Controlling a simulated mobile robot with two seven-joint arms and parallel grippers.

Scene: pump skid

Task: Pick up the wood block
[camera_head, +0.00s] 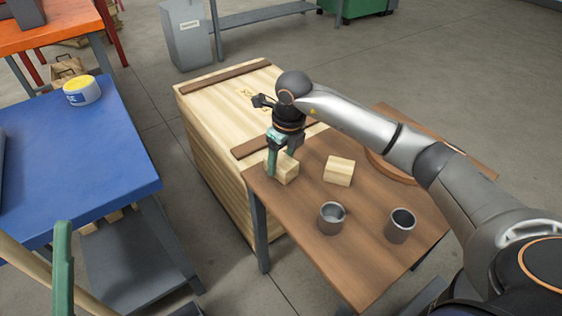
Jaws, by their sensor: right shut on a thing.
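A pale wood block (287,169) is between the fingers of my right gripper (284,159), at the far left corner of the brown table (345,262). The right gripper points down and is shut on this block; its fingers hide part of it. I cannot tell whether the block touches the tabletop. A second pale wood block (339,171) lies on the table to the right, apart from the gripper. A green finger of what looks like my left gripper (63,268) shows at the lower left; its opening is not visible.
Two grey metal cups (331,219) (400,226) stand on the near part of the table. A round brown tray (376,167) is partly hidden behind my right arm. A large wooden crate (212,93) stands behind the table. A blue table (130,182) with a yellow-lidded tub (82,91) is at left.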

